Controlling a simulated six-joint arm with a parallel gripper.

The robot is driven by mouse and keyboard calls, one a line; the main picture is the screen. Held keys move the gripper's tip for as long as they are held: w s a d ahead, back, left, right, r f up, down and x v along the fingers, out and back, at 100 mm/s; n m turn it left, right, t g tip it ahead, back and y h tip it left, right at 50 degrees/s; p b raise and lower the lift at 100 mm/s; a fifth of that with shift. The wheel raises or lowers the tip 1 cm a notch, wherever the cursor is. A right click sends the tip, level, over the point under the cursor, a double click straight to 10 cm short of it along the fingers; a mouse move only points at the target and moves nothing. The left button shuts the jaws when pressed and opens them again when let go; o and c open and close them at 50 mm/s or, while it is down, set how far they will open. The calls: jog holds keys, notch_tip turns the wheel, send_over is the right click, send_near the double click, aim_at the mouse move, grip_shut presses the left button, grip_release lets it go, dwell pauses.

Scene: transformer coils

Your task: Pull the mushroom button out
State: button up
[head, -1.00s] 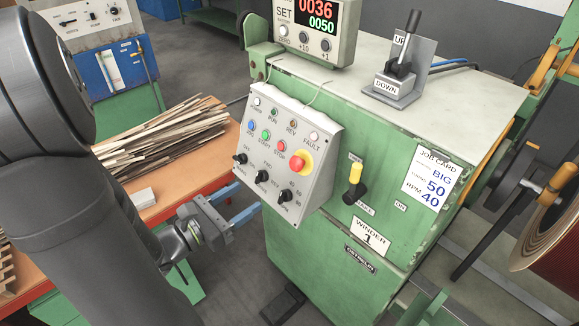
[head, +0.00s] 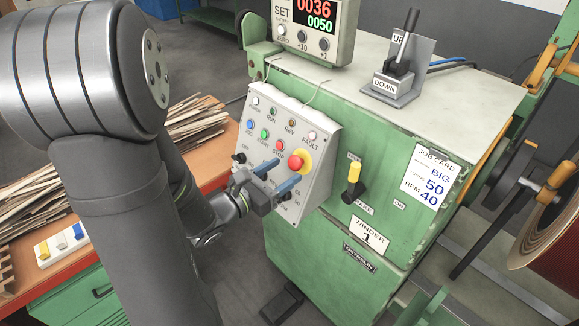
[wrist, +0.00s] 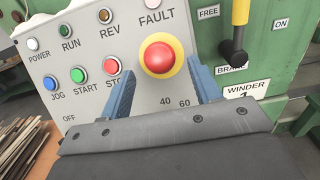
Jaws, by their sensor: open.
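The red mushroom button (head: 296,162) sits on a yellow ring on the sloping grey control panel (head: 318,152) of the green winder. In the wrist view the button (wrist: 159,58) lies ahead of my gripper (wrist: 160,92), between the lines of its two blue fingers. My gripper (head: 278,176) is open and empty, with its fingers in front of the panel just below and left of the button. The fingers look apart from the button; the exact gap is hard to tell. The gripper covers part of the lower knobs.
Beside the button are the STOP button (wrist: 110,66), START button (wrist: 78,75) and FAULT lamp (wrist: 153,3). A yellow-handled brake lever (head: 353,178) stands right of the panel. An orange bench with wooden strips (head: 200,125) lies left. The counter box (head: 318,28) stands above.

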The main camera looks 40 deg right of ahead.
aim_at(292, 166)
jog(key=shift+d, duration=1.55)
jog(key=shift+c, duration=0.2)
grip_shut()
jog(key=shift+a+r, duration=0.2)
jog(key=shift+a, duration=0.25)
jog(key=shift+o, duration=0.2)
grip_release()
jog(key=shift+a, duration=0.1)
jog(key=a, duration=1.7)
jog(key=shift+a, duration=0.2)
